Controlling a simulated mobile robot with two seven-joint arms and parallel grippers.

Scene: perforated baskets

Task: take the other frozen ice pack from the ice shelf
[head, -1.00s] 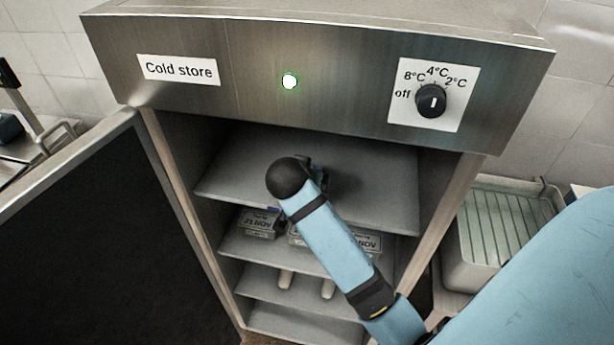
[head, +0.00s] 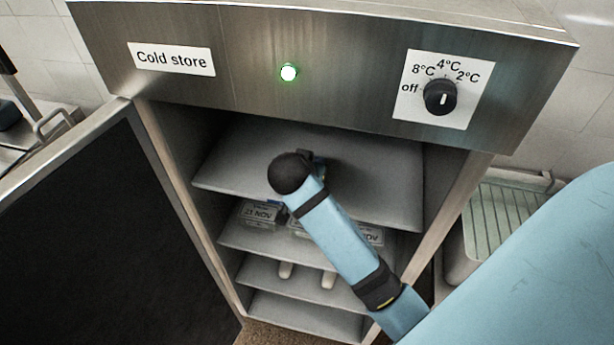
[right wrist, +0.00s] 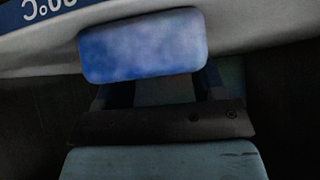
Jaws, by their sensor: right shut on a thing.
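A blue frosted ice pack (right wrist: 143,47) is between the fingers of my right gripper (right wrist: 163,86) in the right wrist view. The gripper is shut on it, and the pack covers the fingertips. In the head view my right arm reaches into the open cold store (head: 340,75). There my right gripper (head: 312,163) is at the upper shelf (head: 375,180), largely hidden behind my black wrist joint, and the pack cannot be made out clearly. My left gripper is not in view.
Dated boxes (head: 260,214) stand on the shelf below, partly behind my arm. Pale objects (head: 328,280) stick out lower down. The open door (head: 100,230) is on the left. A ribbed tray (head: 505,225) stands at the right. The upper shelf looks otherwise bare.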

